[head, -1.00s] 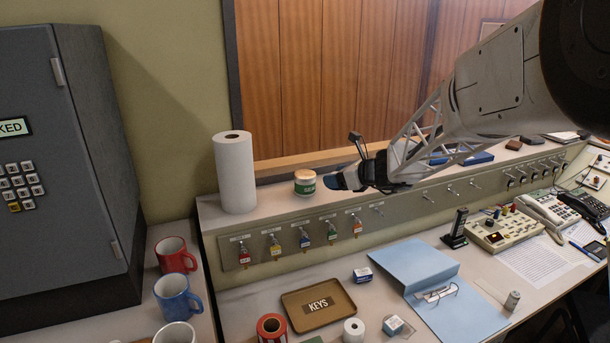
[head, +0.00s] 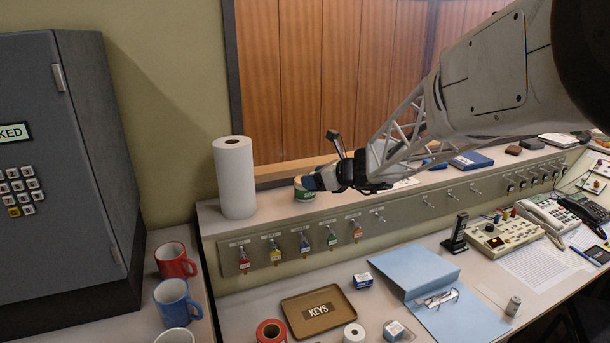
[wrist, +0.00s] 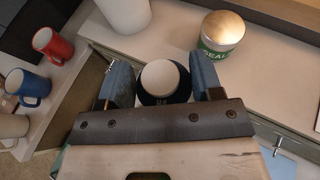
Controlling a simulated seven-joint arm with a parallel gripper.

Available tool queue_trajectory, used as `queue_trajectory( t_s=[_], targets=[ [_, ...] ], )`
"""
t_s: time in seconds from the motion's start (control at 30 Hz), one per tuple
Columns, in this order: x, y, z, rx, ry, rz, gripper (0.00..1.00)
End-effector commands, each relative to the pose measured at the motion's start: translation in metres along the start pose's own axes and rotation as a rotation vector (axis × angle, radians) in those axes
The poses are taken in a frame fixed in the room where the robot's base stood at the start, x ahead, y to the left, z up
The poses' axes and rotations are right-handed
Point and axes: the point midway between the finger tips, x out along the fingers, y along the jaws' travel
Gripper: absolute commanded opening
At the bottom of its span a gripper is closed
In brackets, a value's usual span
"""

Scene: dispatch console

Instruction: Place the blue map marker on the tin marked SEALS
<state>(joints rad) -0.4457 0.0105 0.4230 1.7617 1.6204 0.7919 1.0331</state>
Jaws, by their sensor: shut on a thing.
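The blue map marker (wrist: 165,82) shows in the wrist view as a round dark blue piece with a pale top. My gripper (wrist: 163,85) is shut on it, one blue finger on each side. The tin marked SEALS (wrist: 222,32), with a copper-coloured lid and green label, stands on the ledge ahead and to the right of the marker, apart from it in that view. In the head view the tin (head: 304,193) is partly hidden behind my gripper (head: 318,182), which is right beside it. The marker cannot be told from the fingers there.
A paper roll (head: 234,177) stands on the ledge left of the tin. Key hooks with coloured tags (head: 304,241) line the panel below. Mugs (head: 172,297) and a KEYS tray (head: 318,310) are lower down. Blue books (head: 471,161) lie farther right on the ledge.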

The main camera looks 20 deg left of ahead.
Motion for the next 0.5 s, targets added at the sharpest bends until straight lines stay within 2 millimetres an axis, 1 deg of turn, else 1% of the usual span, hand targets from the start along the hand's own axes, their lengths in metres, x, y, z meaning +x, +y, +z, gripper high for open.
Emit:
queue_trajectory(
  t_s=[0.17, 0.5],
  targets=[
    [0.013, -0.012, 0.002, 0.001, 0.001, 0.001, 0.36],
    [0.045, -0.042, 0.01, -0.001, 0.001, 0.0, 0.36]
  ],
)
